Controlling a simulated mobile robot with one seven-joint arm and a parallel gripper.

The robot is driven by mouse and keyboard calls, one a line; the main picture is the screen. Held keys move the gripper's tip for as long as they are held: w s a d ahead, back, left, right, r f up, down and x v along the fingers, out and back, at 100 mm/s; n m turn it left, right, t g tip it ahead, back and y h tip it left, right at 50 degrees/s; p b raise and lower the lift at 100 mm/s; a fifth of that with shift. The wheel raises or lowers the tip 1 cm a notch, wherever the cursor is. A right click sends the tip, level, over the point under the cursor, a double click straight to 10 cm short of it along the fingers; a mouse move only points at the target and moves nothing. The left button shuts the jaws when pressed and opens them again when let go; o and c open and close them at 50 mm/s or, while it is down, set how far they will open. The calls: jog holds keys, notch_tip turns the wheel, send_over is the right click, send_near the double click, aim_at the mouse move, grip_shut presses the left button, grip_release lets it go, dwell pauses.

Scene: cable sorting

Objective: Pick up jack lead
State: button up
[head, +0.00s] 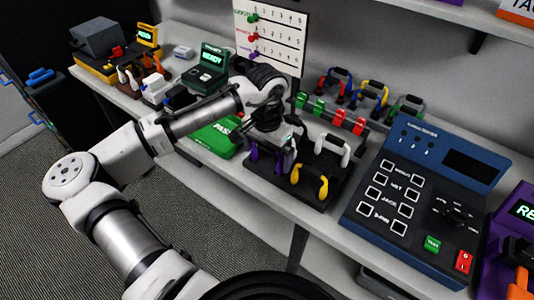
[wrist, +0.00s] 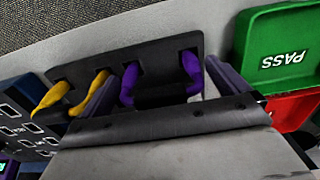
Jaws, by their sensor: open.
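A black rack (head: 262,182) on the bench holds a purple lead (head: 279,163), a yellow lead (head: 322,187) and a white lead (head: 333,143). No readable label shows which one is the jack lead. The wrist view shows both purple ends of the purple lead (wrist: 191,70) and, to the left, the yellow lead (wrist: 97,88) in the black rack (wrist: 160,72). My gripper (head: 270,148) is over the purple lead. In the wrist view my gripper (wrist: 164,88) is open, its fingers on either side of the purple lead.
A green PASS tray (head: 213,138) lies left of the rack, with a red tray (wrist: 293,108) beside it in the wrist view. A blue keypad console (head: 415,195) stands right. Coloured clips (head: 332,117) and handled connectors (head: 370,95) stand behind.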

jog(key=shift+f, duration=0.35)
jog(key=c, duration=0.8)
jog(key=shift+o, duration=0.2)
jog(key=shift+r, duration=0.1)
notch_tip(320, 180, up, 23)
jog(key=p, duration=0.1)
jog(key=shift+p, duration=0.35)
